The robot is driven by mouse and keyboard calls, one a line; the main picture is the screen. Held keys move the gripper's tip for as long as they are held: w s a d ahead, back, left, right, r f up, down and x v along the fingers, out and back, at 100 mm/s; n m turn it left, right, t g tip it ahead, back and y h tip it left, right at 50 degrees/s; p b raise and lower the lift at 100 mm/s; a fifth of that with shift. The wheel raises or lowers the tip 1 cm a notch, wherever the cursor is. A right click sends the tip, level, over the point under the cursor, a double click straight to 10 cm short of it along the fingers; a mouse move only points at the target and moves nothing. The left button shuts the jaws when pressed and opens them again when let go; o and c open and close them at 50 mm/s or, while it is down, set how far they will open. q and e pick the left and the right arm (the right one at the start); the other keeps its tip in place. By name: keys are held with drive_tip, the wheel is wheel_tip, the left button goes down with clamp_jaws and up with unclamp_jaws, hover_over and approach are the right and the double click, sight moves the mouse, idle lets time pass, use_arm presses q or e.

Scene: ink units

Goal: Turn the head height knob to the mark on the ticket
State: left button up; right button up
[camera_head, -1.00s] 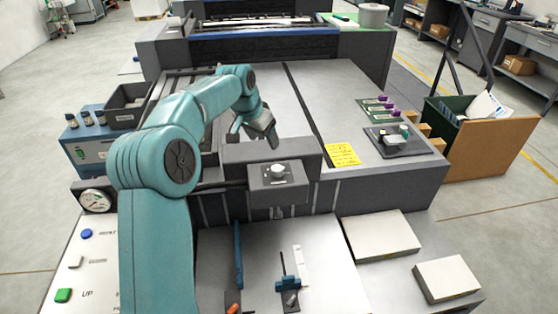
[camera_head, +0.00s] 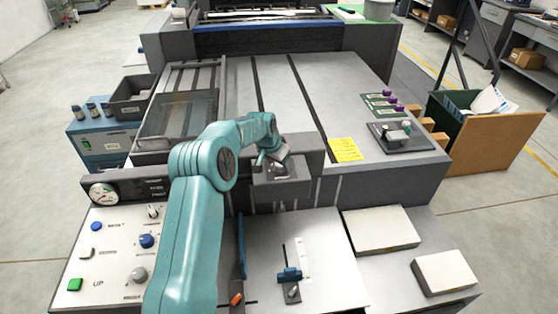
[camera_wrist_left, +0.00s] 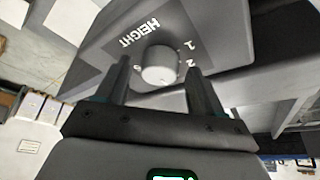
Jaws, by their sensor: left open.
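In the head view my left gripper (camera_head: 272,160) is over the front of the grey head box (camera_head: 290,184) and largely hides the knob. The yellow ticket (camera_head: 345,150) lies on the grey bed right of the box; its writing is too small to read. My right gripper is out of view.
A control panel with a gauge (camera_head: 103,194) and several knobs and buttons is at the left front. A dark plate (camera_head: 400,136) with small parts lies right of the ticket. White stacks (camera_head: 380,231) lie at the right front. A brown bin (camera_head: 487,140) stands at the right.

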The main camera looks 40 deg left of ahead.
use_arm(q)
drive_tip(key=shift+w, duration=0.1)
drive_tip(key=c, duration=1)
drive_tip(key=shift+c, duration=0.2)
